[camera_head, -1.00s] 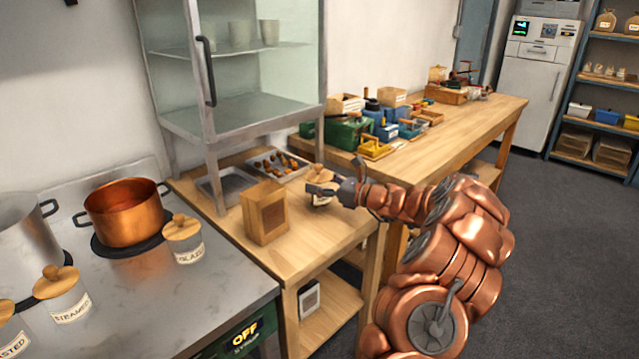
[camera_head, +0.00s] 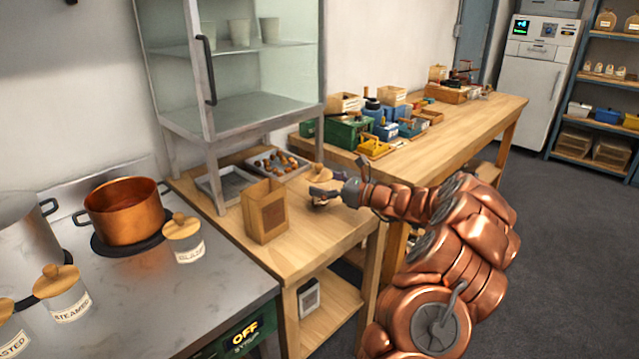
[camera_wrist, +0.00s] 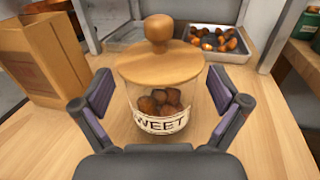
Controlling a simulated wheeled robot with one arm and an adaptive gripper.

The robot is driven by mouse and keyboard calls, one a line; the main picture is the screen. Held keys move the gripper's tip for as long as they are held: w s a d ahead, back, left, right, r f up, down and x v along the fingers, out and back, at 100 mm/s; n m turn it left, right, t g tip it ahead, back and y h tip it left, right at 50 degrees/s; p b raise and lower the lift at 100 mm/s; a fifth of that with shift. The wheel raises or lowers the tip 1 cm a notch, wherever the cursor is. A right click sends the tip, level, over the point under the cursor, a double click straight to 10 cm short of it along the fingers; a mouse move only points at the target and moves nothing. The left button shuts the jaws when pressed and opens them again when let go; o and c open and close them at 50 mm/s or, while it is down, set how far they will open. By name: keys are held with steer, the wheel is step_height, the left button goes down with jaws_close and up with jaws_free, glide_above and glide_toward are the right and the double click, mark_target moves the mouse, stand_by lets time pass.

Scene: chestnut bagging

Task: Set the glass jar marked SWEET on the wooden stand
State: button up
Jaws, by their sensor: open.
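The glass jar marked SWEET (camera_wrist: 160,88) stands upright on a light wooden tabletop, with a round wooden lid and knob and brown chestnuts inside. In the wrist view my gripper (camera_wrist: 162,108) is open, with one finger on each side of the jar and gaps showing between fingers and glass. In the head view the jar's lid (camera_head: 319,173) shows behind my gripper (camera_head: 322,194), which hides much of its body. I cannot pick out a separate wooden stand; the wooden table (camera_head: 325,228) under the jar is in view.
A brown box (camera_head: 265,212) stands left of the jar. A tray of chestnuts (camera_head: 277,164) and another tray (camera_head: 225,185) lie behind, near the glass cabinet (camera_head: 240,75). A copper pot (camera_head: 122,213) and lidded jars are on the left counter. The table's front is clear.

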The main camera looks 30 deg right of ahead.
steer(key=v, duration=1.1)
steer(key=shift+b, duration=0.3)
steer(key=a+r+n+g+y, duration=0.2)
steer(key=a+n+g, duration=0.15)
steer(key=a, duration=0.55)
steer(key=a+r+n+g+y, duration=0.15)
steer(key=a+n, duration=0.25)
steer(key=a, duration=0.5)
steer(key=s+a+f+n+g, duration=0.1)
steer(key=s+a+n+g, duration=0.35)
steer(key=a, duration=0.45)
steer(key=s+a+n+g, duration=0.4)
steer(key=s+a+n, duration=0.15)
steer(key=a, duration=0.45)
steer(key=s+a+f+n+g+h, duration=0.2)
steer(key=s+f+n+h, duration=0.15)
steer(key=s, duration=0.45)
steer(key=s+a+f+n+g+h, duration=0.2)
steer(key=s+a+n, duration=0.15)
steer(key=s, duration=0.45)
steer(key=s+d+f+n+h, duration=0.3)
steer(key=s+d+n+h, duration=0.3)
steer(key=s, duration=0.5)
steer(key=d, duration=0.2)
steer(key=shift+s+d, duration=0.3)
steer(key=shift+d, duration=0.1)
